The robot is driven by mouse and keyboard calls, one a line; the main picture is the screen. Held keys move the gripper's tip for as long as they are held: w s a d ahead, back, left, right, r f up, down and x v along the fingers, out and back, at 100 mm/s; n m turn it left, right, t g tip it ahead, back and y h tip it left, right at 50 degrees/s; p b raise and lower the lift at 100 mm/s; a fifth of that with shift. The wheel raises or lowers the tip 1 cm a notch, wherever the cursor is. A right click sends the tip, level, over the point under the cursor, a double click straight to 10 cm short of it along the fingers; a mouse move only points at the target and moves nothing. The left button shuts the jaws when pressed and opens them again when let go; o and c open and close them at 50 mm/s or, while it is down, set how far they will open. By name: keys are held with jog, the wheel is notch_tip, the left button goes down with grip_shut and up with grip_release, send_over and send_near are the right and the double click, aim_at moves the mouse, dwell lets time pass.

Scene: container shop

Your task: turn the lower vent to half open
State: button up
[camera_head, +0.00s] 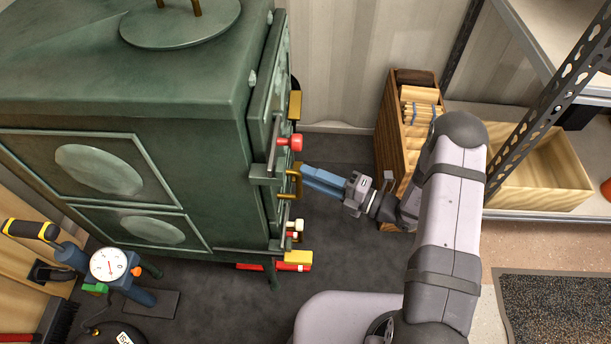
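The green stove (180,110) stands at the left with its front facing right, seen nearly edge-on. A red knob (291,142) sticks out high on the front. A brass handle (294,184) is below it. Lower down, small pale and red knobs (297,226) stick out near the stove's bottom. I cannot tell which one belongs to the lower vent, or its setting. My gripper (309,178) has blue fingers pointing left at the stove front, close to the brass handle. Whether they touch it is unclear. I see nothing held, and the finger gap is too unclear to judge.
A wooden crate (389,130) with split wood stands behind my arm. A metal shelf (540,205) with a wooden box is at the right. A red and yellow item (290,262) lies under the stove's front edge. A hand pump with a gauge (108,265) stands at lower left.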

jog(key=shift+x, duration=1)
grip_shut()
jog(key=shift+f+n+y+b, duration=0.15)
jog(key=shift+n+y+b, duration=0.5)
jog(key=shift+n, duration=1.55)
grip_release()
